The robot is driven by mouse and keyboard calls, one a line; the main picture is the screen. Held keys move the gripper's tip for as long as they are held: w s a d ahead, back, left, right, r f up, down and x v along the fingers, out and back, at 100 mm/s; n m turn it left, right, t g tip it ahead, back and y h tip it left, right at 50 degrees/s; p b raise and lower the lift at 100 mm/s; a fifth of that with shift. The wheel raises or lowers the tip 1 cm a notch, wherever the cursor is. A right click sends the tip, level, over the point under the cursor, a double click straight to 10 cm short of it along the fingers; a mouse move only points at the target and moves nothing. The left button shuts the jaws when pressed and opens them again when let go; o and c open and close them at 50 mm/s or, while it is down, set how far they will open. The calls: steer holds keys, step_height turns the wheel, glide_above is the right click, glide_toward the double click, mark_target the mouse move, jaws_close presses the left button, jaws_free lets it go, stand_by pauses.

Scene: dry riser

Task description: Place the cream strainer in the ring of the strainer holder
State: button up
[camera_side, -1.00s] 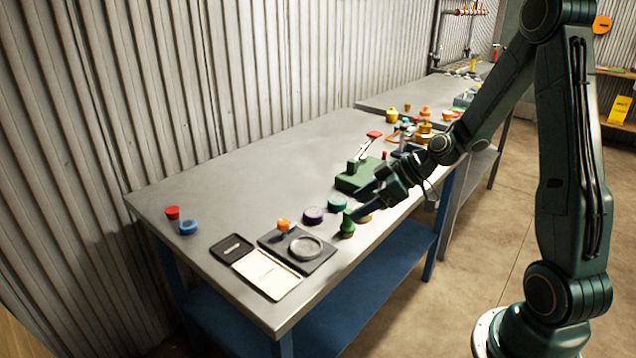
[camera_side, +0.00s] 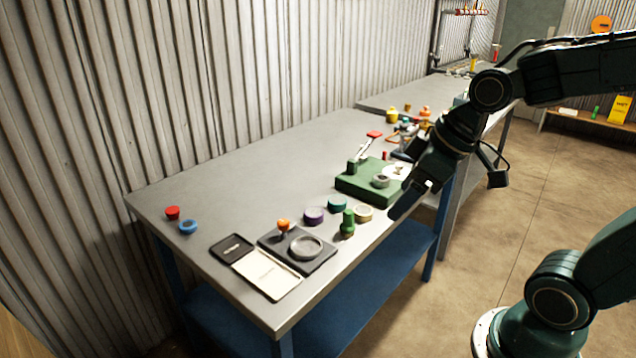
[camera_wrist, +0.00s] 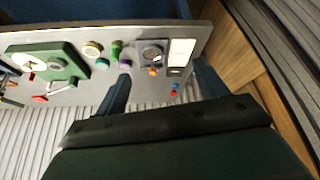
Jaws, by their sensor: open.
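The cream strainer (camera_side: 363,213) is a small round piece lying on the grey bench near its front edge. It also shows in the wrist view (camera_wrist: 91,49). A dark plate with a raised grey ring (camera_side: 306,248) lies to its left and looks like the strainer holder; the ring appears empty. It also shows in the wrist view (camera_wrist: 152,53). My gripper (camera_side: 408,204) is open and empty, above the bench's front edge, to the right of the cream strainer and apart from it. In the wrist view the spread fingers (camera_wrist: 162,75) hold nothing.
Purple (camera_side: 314,216) and teal (camera_side: 337,204) round pieces and a green knobbed piece (camera_side: 348,224) stand close to the cream strainer. A green block fixture (camera_side: 352,186) is behind it. The bench's back left is mostly clear.

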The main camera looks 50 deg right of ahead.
steer(key=s+r+m+h, duration=0.1)
steer(key=s+r+m, duration=0.1)
steer(key=s, duration=0.4)
steer(key=shift+s+a+r+m, duration=0.15)
steer(key=shift+s+r+m, duration=0.15)
steer(key=shift+s+r, duration=0.1)
steer(key=shift+o, duration=0.2)
steer(key=shift+s, duration=0.45)
steer(key=shift+o, duration=0.3)
steer(key=shift+w+r, duration=0.1)
steer(key=n+g, duration=0.5)
steer(key=n, duration=1.1)
glide_above(363, 209)
step_height(363, 209, down, 12)
steer(key=shift+a+f, duration=0.1)
steer(key=shift+f, duration=4.15)
